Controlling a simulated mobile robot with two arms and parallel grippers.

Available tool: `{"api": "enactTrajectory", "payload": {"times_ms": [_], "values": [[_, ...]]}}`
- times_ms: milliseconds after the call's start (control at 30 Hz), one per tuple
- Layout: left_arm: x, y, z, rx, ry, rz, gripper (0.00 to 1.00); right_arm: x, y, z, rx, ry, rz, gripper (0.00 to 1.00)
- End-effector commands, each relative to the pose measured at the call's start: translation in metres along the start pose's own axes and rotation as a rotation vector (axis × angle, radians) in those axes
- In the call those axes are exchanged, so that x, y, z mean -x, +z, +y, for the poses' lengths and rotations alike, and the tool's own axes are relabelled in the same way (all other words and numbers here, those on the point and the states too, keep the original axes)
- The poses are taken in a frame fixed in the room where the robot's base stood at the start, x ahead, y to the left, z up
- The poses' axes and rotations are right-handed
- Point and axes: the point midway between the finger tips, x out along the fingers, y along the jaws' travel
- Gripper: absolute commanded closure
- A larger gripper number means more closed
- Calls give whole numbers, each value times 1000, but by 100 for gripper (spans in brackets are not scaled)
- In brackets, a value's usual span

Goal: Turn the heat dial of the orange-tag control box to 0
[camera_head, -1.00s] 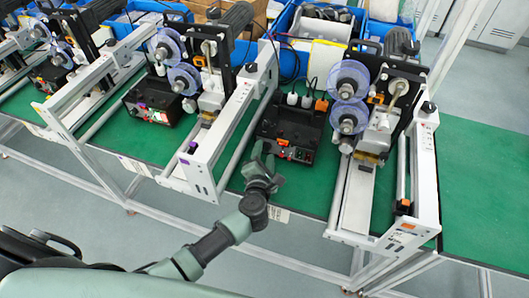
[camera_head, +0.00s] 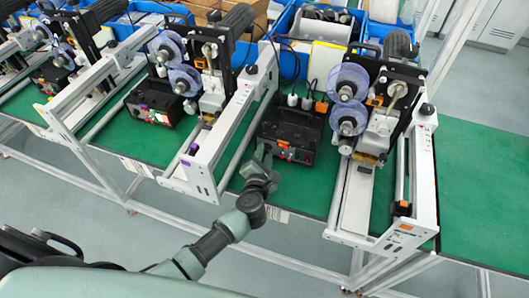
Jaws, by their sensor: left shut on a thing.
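The orange-tag control box (camera_head: 292,128) is a black box on the green bench top, right of the middle. Its orange tag (camera_head: 282,144) is on its front face, with small red and green spots to the right of it. My left gripper (camera_head: 264,153) is at the front left end of this face and is shut on the heat dial there. The fingers hide the dial, so its pointer and setting cannot be read. My right gripper is not in view.
A similar box with a purple tag (camera_head: 141,106) stands to the left. White rail frames (camera_head: 207,165) stand on both sides of the orange-tag box, with clear film reels (camera_head: 348,118) to its right. Green bench top (camera_head: 310,190) is free in front.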

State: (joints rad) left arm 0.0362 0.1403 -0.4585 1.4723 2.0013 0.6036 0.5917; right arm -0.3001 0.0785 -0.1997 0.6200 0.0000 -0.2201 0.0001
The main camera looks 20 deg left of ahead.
Motion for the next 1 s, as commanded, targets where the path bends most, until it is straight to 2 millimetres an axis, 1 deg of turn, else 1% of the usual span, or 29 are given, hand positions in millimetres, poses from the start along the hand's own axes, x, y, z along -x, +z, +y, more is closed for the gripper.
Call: {"api": "enactTrajectory", "payload": {"times_ms": [33,100,500,700,1000], "values": [[2,1,2,31,-12,1,100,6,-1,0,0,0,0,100],[2,1,2,76,-28,-1,100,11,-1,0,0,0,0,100],[1,0,3,316,-110,-15,100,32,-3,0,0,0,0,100],[1,-1,2,379,-132,-18,100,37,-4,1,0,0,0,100],[0,-2,1,402,-140,-20,100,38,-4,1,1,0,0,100]]}}
